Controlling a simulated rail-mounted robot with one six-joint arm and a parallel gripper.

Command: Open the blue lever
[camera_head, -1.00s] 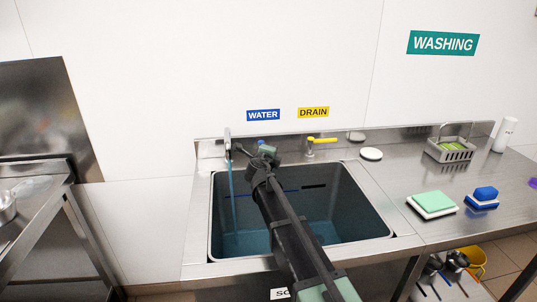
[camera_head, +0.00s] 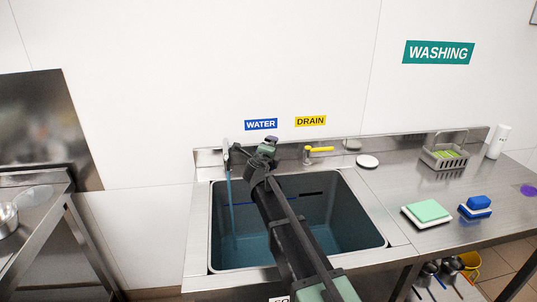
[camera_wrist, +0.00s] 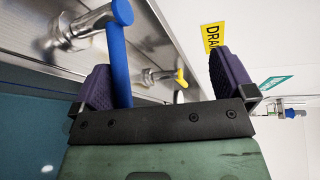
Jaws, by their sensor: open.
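The blue lever (camera_wrist: 119,60) shows in the wrist view, a rounded blue handle on a metal valve (camera_wrist: 80,27). My gripper (camera_wrist: 163,82) is open, with purple pads. The lever stands between the two fingers, close to the left pad; I cannot tell whether they touch. In the head view my gripper (camera_head: 268,147) is at the back rim of the sink, below the blue WATER sign (camera_head: 261,124), and hides the lever. A stream of blue water (camera_head: 231,195) falls from the spout (camera_head: 226,153) into the sink.
The yellow drain lever (camera_head: 320,149) is just right of my gripper, and shows in the wrist view (camera_wrist: 181,78). The sink basin (camera_head: 365,225) lies below my arm. A green sponge (camera_head: 427,210), blue sponge (camera_head: 479,202) and grey basket (camera_head: 443,158) stand on the right counter.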

